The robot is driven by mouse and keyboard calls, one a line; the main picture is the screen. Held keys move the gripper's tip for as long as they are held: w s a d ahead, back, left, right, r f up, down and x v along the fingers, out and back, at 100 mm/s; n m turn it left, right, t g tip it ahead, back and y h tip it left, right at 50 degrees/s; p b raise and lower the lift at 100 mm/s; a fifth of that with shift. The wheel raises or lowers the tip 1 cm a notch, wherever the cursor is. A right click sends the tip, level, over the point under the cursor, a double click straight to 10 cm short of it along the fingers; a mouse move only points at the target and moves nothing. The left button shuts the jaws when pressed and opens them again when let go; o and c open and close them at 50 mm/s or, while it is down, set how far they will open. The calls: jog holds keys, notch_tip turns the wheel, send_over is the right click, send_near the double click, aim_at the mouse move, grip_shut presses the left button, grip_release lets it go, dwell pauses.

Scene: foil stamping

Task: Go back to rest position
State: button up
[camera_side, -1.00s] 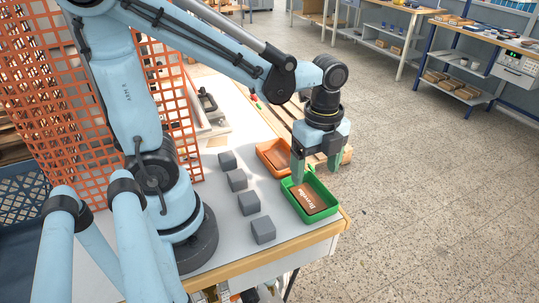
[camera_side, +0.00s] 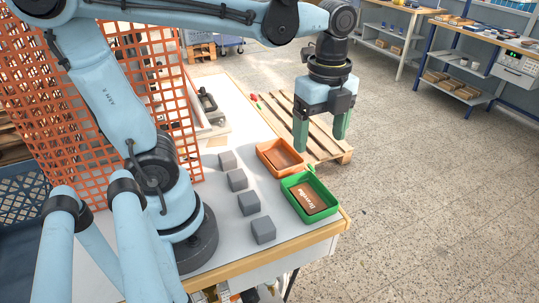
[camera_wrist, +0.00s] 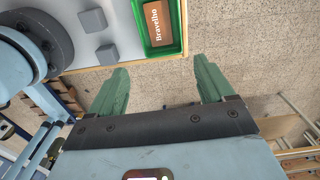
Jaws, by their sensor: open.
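My gripper (camera_side: 321,134) is open and empty in the side view, raised above the table's right edge, beyond and above the green tray. Its two green fingers also show spread apart in the wrist view (camera_wrist: 160,88), with floor between them. The green tray (camera_side: 333,202) stands at the table's front right corner. A brown card with white lettering (camera_side: 312,199) lies in it. In the wrist view the green tray (camera_wrist: 183,45) and the card reading "Bravelho" (camera_wrist: 157,26) are at the top, apart from the fingers.
An orange tray (camera_side: 262,147) stands behind the green one. Several grey blocks (camera_side: 249,203) stand in a row on the table (camera_side: 280,249). An orange mesh guard (camera_side: 100,90) rises at the left. A wooden pallet (camera_side: 322,151) lies on the floor beyond the table.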

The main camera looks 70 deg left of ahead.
jog(key=f+n+t, duration=0.1)
jog(key=n+t, duration=0.1)
jog(key=n, duration=0.4)
jog(key=a+f+n+t, duration=0.1)
jog(key=n+t, duration=0.1)
jog(key=n, duration=0.3)
jog(key=a+n+t, duration=0.1)
jog(key=n+t, duration=0.2)
jog(key=n, duration=0.3)
jog(key=shift+a+f+n, duration=0.1)
jog(key=shift+f+n, duration=0.2)
jog(key=shift+f, duration=0.1)
